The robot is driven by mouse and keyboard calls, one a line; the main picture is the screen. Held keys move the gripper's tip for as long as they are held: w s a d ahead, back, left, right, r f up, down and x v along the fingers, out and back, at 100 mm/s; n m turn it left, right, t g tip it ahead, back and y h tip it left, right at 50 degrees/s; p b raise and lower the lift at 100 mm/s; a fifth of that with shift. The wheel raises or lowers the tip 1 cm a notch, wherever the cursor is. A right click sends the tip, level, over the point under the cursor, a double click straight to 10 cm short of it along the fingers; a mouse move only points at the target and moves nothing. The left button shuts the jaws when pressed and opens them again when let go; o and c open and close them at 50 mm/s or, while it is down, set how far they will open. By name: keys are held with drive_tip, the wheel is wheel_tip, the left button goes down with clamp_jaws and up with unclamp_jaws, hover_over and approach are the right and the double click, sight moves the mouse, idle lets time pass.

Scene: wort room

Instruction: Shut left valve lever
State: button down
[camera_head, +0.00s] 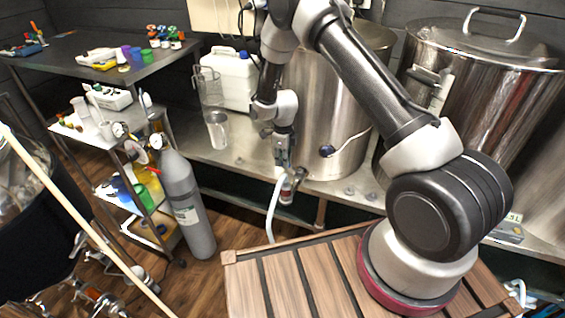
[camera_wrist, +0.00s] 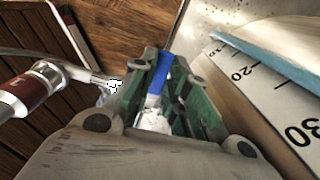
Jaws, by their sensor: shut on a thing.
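The left valve's lever shows as a blue strip (camera_wrist: 156,82) in the wrist view, between the green-padded fingers of my gripper (camera_wrist: 166,68). My gripper is shut on this lever. In the head view my gripper (camera_head: 283,160) points down in front of the left steel kettle (camera_head: 325,115), near its base. The valve (camera_head: 291,186) shows there as a small metal fitting with a dark red part, just below the fingers. The lever's exact angle is hidden by my gripper in the head view.
A pale hose (camera_head: 272,212) hangs from the valve past the steel bench edge. A white jug (camera_head: 230,78) and a clear pitcher (camera_head: 214,120) stand left of the kettle. A grey gas cylinder (camera_head: 186,200) stands on the floor. A larger kettle (camera_head: 485,75) stands right.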

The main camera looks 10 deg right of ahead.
drive_tip(key=shift+w+d+m, duration=0.15)
drive_tip(key=shift+w+m, duration=0.1)
drive_tip(key=shift+m, duration=0.15)
drive_tip(key=c, duration=1.4)
unclamp_jaws()
wheel_tip(320, 180, up, 12)
